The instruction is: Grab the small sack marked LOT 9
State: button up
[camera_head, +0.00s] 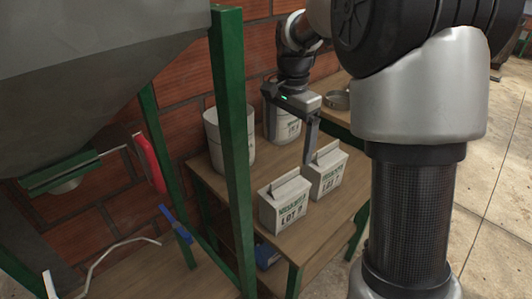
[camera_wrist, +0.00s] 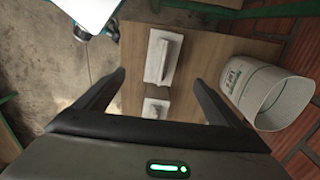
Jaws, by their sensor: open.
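The small sack marked LOT 9 (camera_head: 284,206) is a white block-like bag with a folded top. It stands upright at the table's near edge in the head view. A matching sack marked LOT 7 (camera_head: 326,172) stands beside it to the right and farther back. My gripper (camera_head: 291,148) is open, pointing down, above and behind the sacks, touching neither. In the wrist view, the LOT 9 sack appears to be the upper one (camera_wrist: 158,60), beyond my open fingers (camera_wrist: 159,78). The LOT 7 sack (camera_wrist: 155,107) appears lower, between the fingers. No sack label is readable there.
The wooden table (camera_head: 238,182) has a white bucket (camera_head: 229,136) near the brick wall and another (camera_head: 282,126) partly behind my gripper. A green post (camera_head: 232,140) rises left of the sacks. A grey hopper (camera_head: 85,70) and red handle (camera_head: 149,160) are farther left.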

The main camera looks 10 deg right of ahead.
aim_at(285, 176)
jog(key=f, duration=0.1)
jog(key=w+f, duration=0.1)
jog(key=shift+w+f+m, duration=0.25)
jog(key=shift+f+m, duration=0.05)
jog(key=shift+f, duration=0.1)
notch_tip(285, 176, down, 11)
jog(key=shift+s+r+b, duration=0.1)
jog(key=shift+r+b, duration=0.05)
jog(key=shift+b, duration=1.05)
jog(key=shift+s+f+b, duration=0.1)
jog(key=shift+f+b, duration=0.5)
jog(key=shift+f, duration=2.25)
jog(key=c, duration=2)
jog(key=shift+r, duration=0.15)
jog(key=shift+c, duration=0.8)
